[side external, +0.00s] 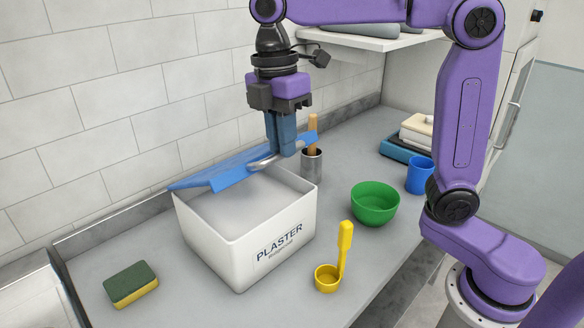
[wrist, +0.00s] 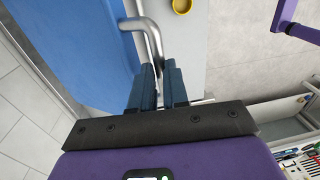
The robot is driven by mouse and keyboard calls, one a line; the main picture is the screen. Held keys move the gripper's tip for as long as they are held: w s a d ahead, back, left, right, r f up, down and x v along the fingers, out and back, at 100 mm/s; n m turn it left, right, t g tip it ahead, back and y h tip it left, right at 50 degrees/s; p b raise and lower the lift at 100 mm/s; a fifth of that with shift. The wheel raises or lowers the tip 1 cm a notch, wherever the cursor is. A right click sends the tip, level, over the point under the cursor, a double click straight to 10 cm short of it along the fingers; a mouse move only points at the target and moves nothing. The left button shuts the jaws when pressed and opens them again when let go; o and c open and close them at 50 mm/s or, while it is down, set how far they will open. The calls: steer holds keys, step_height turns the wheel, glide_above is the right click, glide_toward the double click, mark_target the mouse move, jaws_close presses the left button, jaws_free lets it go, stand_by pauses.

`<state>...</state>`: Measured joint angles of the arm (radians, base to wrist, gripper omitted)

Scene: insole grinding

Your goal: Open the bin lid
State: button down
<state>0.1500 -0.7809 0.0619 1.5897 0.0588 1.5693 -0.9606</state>
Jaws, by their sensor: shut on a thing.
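The white bin (side external: 245,245) labelled PLASTER stands on the counter, with pale powder visible inside. Its blue lid (side external: 225,172) is raised at the front and tilted, so the front of the bin is uncovered. A metal handle (side external: 264,161) is fixed on the lid. My gripper (side external: 284,152) is shut on the handle, above the bin's back right part. In the wrist view the lid (wrist: 85,45) fills the left side and the handle (wrist: 152,38) runs down to my fingers (wrist: 159,72). The exact contact at the fingertips is partly hidden.
A metal cup (side external: 312,165) with a wooden-handled tool stands close behind the bin. A green bowl (side external: 375,204), a blue cup (side external: 420,175) and a yellow scoop (side external: 328,278) are to the right. A sponge (side external: 131,284) lies at front left. The tiled wall is close behind the lid.

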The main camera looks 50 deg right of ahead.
steer(key=w+r, duration=0.7)
steer(key=w, duration=0.1)
steer(key=shift+w+d, duration=0.15)
steer(key=shift+w, duration=0.15)
stand_by(0.4)
steer(key=c, duration=1.1)
jaws_free()
steer(key=shift+w, duration=0.1)
steer(key=shift+s+a, duration=0.2)
